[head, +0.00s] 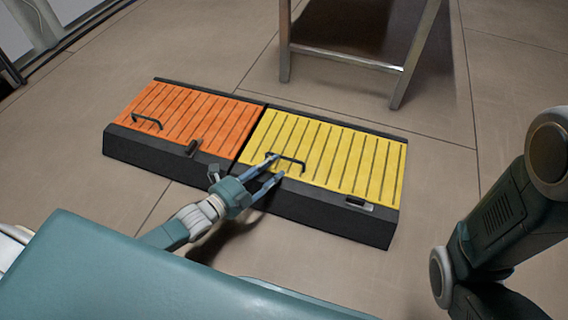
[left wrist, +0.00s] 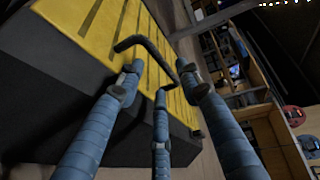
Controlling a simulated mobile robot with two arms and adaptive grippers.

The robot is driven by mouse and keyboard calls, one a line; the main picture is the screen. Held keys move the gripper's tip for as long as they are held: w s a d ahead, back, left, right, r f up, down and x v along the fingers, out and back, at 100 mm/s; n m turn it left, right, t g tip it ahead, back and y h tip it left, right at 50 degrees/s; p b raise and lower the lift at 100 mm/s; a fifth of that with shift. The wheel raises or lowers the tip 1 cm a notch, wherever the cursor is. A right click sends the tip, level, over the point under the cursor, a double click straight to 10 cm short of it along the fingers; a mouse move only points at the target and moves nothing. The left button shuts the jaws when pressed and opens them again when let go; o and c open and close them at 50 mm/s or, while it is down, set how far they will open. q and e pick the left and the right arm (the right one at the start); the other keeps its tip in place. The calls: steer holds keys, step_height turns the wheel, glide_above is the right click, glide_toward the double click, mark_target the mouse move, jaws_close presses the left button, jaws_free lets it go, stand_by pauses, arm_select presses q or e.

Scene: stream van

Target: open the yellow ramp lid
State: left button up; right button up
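The yellow ramp lid (head: 345,155) lies closed, flush in the black ramp base (head: 325,216). Its black bar handle (head: 293,161) stands up near the front left of the lid. My left gripper (head: 275,168) is at the handle's left end, its fingers apart. In the left wrist view the yellow lid (left wrist: 92,22) and the handle (left wrist: 146,46) show, with the handle's bar reaching in between the spread fingertips (left wrist: 162,82). I cannot tell whether any finger touches it. My right arm shows at the right, but its gripper is out of view.
An orange ramp lid (head: 185,112) with its own handle adjoins on the left. A small black latch piece (head: 357,201) sits at the yellow section's front right. A metal-legged table (head: 345,60) stands behind. Floor to the right is clear.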

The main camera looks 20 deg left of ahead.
mark_target(281, 168)
arm_select(q)
steer(key=b+x, duration=0.1)
steer(key=x, duration=0.1)
steer(key=b+x, duration=0.1)
steer(key=x, duration=0.1)
steer(key=shift+w+d+f, duration=0.15)
steer(key=shift+w+f, duration=0.1)
steer(key=shift+f, duration=0.05)
steer(key=shift+w+d+b, duration=0.3)
steer(key=shift+w+b, duration=0.25)
steer(key=shift+w, duration=0.05)
jaws_close()
